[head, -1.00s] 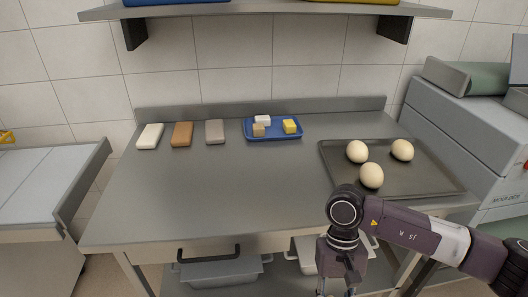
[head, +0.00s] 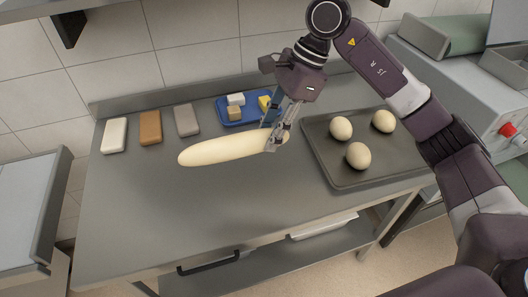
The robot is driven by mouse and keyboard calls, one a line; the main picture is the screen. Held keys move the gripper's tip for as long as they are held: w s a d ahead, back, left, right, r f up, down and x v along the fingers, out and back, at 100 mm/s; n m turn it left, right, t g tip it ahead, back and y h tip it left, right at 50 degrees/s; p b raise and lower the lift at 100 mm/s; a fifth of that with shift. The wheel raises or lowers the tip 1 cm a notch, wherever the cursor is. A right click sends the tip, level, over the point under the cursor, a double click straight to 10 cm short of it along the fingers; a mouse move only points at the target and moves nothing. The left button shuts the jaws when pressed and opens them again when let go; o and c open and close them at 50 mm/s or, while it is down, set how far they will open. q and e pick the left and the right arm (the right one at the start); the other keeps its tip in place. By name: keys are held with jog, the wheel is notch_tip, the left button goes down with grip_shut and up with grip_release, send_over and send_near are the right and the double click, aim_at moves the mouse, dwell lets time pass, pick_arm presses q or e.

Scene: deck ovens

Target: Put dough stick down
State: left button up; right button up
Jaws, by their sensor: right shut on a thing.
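A long pale dough stick (head: 222,150) is in the head view, lying level over the middle of the steel table (head: 140,210). My right gripper (head: 275,141) is shut on it near its right end, with a short tip showing past the fingers. I cannot tell whether the stick touches the tabletop or hangs just above it. My left gripper is not in view.
A dark tray (head: 345,183) with three dough balls stands to the right. A blue tray (head: 226,121) with small blocks lies behind the gripper. White (head: 115,135), brown (head: 150,128) and grey (head: 187,120) blocks sit at back left. The front left tabletop is clear.

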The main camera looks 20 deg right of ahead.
jog(key=p, duration=0.3)
send_over(265, 193)
jog(key=d, duration=0.1)
notch_tip(265, 193, down, 14)
jog(key=shift+d+r, duration=0.15)
jog(key=shift+f+p, duration=0.45)
jog(key=shift+f, duration=0.5)
notch_tip(265, 193, down, 3)
jog(key=shift+f+p, duration=0.15)
jog(key=shift+p, duration=0.3)
jog(key=o, duration=1.2)
jog(key=shift+o, duration=0.2)
